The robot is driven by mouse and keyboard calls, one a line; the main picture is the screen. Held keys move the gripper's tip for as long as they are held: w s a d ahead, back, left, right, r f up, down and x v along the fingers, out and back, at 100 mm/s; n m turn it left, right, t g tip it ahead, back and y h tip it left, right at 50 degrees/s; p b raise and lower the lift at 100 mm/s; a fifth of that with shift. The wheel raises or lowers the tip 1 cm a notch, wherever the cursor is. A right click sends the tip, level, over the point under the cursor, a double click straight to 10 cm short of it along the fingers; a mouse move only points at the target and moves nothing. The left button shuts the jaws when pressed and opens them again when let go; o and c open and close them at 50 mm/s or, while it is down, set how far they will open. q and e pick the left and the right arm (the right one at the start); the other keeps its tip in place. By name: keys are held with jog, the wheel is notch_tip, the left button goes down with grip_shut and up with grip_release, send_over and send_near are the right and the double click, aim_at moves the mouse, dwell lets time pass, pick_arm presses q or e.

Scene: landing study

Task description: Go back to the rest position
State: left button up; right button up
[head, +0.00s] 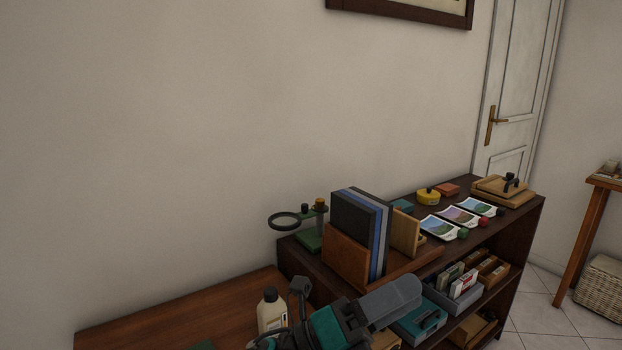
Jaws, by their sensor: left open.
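My left gripper (298,322) shows at the bottom of the head view, dark with a teal part and a grey link beside it. It is open, and its lower part is cut off by the frame edge. A cream bottle (271,318) with a dark cap stands close by its left side in the picture; I cannot tell whether they touch. My right gripper is not in view.
A brown wooden top (170,318) lies at lower left. A dark shelf unit (527,222) carries upright binders (356,228), a magnifier on a green stand (308,238), picture cards (458,214) and a wooden tray (515,199). Boxes fill its lower shelves. A door (515,85) stands behind.

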pick_arm(q)
jog(key=w+a+f+n+t+y+p, duration=0.1)
jog(key=a+f+n+t+y, duration=0.55)
jog(key=n, duration=0.55)
jog(key=w+a+f+n+t+y+p, duration=0.2)
jog(key=a+f+n+t+y, duration=0.5)
jog(key=n, duration=0.5)
jog(key=s+a+f+n+g+y+p, duration=0.1)
jog(key=s+a+f+n+g+y, duration=0.6)
jog(key=s+a+f+n, duration=0.6)
jog(key=shift+s+a+f+p, duration=0.4)
jog(key=shift+s+a+f, duration=0.3)
jog(key=shift+s+a, duration=0.4)
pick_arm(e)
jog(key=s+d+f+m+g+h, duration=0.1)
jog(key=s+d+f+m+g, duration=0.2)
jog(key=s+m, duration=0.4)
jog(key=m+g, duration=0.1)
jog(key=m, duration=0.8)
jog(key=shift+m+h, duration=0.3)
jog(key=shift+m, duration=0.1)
